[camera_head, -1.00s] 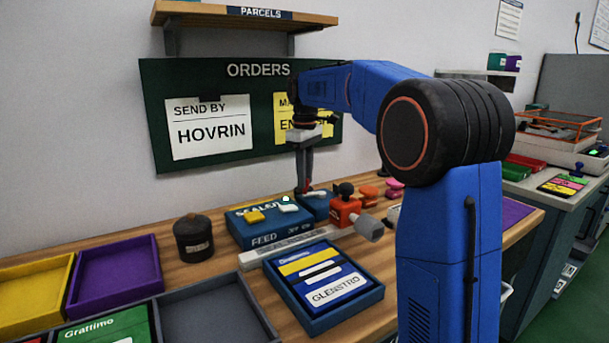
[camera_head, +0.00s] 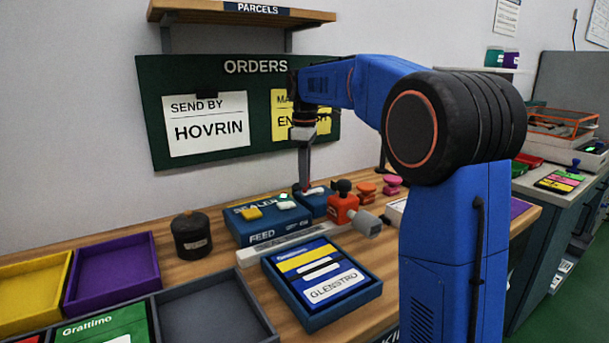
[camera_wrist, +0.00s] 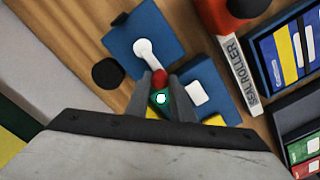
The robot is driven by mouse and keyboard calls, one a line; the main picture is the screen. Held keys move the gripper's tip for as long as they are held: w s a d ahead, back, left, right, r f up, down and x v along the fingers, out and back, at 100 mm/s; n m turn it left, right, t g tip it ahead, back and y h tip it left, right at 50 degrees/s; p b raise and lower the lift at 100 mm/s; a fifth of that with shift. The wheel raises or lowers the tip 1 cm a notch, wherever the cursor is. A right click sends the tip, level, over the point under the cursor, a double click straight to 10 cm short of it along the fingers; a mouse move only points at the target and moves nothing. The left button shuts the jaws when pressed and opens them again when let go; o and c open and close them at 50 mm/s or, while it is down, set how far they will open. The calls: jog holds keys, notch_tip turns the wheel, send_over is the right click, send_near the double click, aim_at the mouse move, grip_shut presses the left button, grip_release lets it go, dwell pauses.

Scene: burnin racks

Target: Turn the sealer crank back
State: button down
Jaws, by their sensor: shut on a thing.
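The sealer (camera_head: 262,231) is a blue box on the bench with a yellow button, a white button and a lit green lamp; its FEED label faces front. The crank's white arm (camera_head: 316,191) sits on a smaller blue block (camera_head: 316,207) at its right. In the wrist view the crank arm (camera_wrist: 148,54) runs from its round hub to a red knob (camera_wrist: 160,77). My gripper (camera_head: 304,188) points down over the crank. In the wrist view my gripper (camera_wrist: 160,80) is shut on the red knob, one finger on each side. The sealer's green lamp shows between the fingers.
An orange-red device (camera_head: 343,209) stands close right of the crank. A SEAL ROLLER strip (camera_head: 290,246) lies in front, then a blue tray (camera_head: 317,322) holding a GLENSTRO parcel. A dark canister (camera_head: 191,236) stands left. The ORDERS board (camera_head: 240,148) hangs behind.

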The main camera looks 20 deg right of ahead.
jog(key=c, duration=1.5)
grip_release()
jog(key=shift+c, duration=0.2)
jog(key=shift+r, duration=0.1)
notch_tip(320, 180, up, 7)
jog(key=shift+r, duration=0.15)
